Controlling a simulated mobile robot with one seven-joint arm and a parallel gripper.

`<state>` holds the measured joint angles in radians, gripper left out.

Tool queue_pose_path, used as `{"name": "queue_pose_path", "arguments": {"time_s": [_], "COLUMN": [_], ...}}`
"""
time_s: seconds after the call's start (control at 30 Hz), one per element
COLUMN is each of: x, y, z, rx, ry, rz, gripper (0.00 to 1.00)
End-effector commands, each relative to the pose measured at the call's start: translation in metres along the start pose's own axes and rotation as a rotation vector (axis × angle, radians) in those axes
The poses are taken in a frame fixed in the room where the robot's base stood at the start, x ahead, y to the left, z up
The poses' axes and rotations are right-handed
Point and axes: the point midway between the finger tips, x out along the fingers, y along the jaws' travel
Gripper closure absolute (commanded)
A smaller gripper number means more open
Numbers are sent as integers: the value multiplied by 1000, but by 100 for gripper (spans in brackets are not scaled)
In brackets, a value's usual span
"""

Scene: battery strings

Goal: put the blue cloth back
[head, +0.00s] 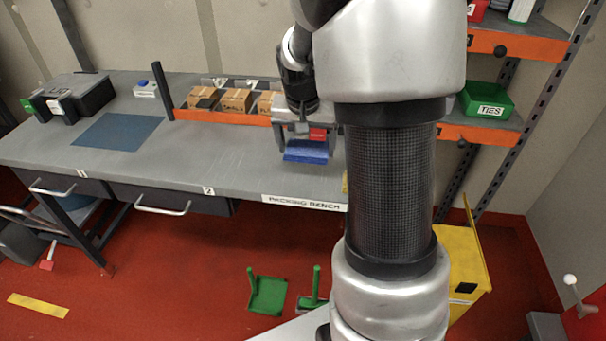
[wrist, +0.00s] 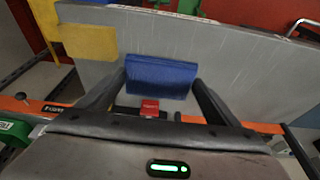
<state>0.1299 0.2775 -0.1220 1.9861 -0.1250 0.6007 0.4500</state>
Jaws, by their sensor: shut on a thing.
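The blue cloth (head: 305,152) is a folded blue piece at my gripper (head: 303,138), over the right part of the packing bench. In the wrist view the cloth (wrist: 160,77) spans between the two fingertips of my gripper (wrist: 160,80), which is shut on it. A small red piece (wrist: 150,107) shows between the fingers, closer to the palm; it also shows in the head view (head: 318,134). I cannot tell whether the cloth touches the bench top.
The grey packing bench (head: 225,172) has a flat blue mat (head: 118,131) at left and dark cases (head: 80,95) beyond it. An orange-fronted rack of cardboard boxes (head: 236,100) lines the back. A green TIES bin (head: 487,105) sits on the right shelf. The bench's middle is clear.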

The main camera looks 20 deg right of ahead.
Motion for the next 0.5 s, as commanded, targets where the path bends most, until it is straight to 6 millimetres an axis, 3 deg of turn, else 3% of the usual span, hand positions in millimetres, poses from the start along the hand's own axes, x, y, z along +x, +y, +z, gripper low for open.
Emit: {"name": "queue_pose_path", "arguments": {"time_s": [0.1, 0.5], "x": [26, 67], "y": [0, -1], "z": [9, 23], "rx": [-2, -4], "ry": [-5, -5], "rz": [1, 0], "gripper": [36, 36]}}
